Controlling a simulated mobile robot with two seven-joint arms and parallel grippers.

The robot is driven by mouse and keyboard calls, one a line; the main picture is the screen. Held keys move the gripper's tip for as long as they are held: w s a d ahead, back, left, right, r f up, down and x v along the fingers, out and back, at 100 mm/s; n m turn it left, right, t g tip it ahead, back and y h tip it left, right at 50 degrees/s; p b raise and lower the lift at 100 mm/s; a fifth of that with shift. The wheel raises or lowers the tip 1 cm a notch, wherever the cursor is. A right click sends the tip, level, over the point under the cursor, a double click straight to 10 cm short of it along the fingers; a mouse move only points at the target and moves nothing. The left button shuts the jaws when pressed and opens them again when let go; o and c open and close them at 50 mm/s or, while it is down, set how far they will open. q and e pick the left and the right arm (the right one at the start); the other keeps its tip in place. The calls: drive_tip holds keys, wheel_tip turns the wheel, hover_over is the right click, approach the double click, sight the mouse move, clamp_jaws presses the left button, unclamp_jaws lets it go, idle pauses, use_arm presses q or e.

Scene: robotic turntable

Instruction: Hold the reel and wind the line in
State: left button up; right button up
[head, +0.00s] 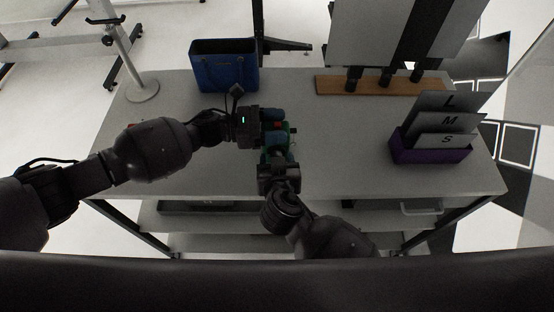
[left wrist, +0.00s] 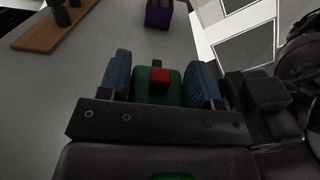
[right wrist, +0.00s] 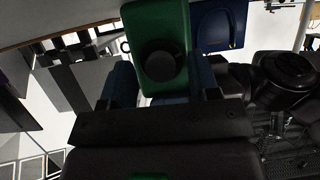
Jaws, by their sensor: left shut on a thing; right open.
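The green reel (head: 292,128) is above the table, between my two grippers. My left gripper (head: 276,125) is shut on it; in the left wrist view its blue fingers flank the green body (left wrist: 150,95), which carries a red block (left wrist: 160,76). My right gripper (head: 278,160) is at the near side of the reel. In the right wrist view its blue fingers are open on either side of the green body (right wrist: 150,20), with a round dark knob (right wrist: 160,62) between them. Whether they touch the knob is unclear. I cannot make out the line.
A blue bag (head: 222,72) stands at the back of the grey table (head: 340,150). A purple box (head: 430,152) with lettered dividers is on the right. A wooden board (head: 375,86) lies at the back right. The middle right of the table is clear.

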drive_tip(key=c, duration=0.9)
drive_tip(key=n+h, duration=0.3)
drive_tip(key=shift+a+f+n, duration=0.1)
drive_tip(key=shift+a+n, duration=0.05)
drive_tip(key=shift+n, duration=0.25)
drive_tip(key=n+t+h, duration=0.1)
drive_tip(key=n, duration=0.2)
drive_tip(key=shift+h, duration=0.4)
drive_tip(key=shift+f+n, duration=0.1)
drive_tip(key=shift+n, duration=0.3)
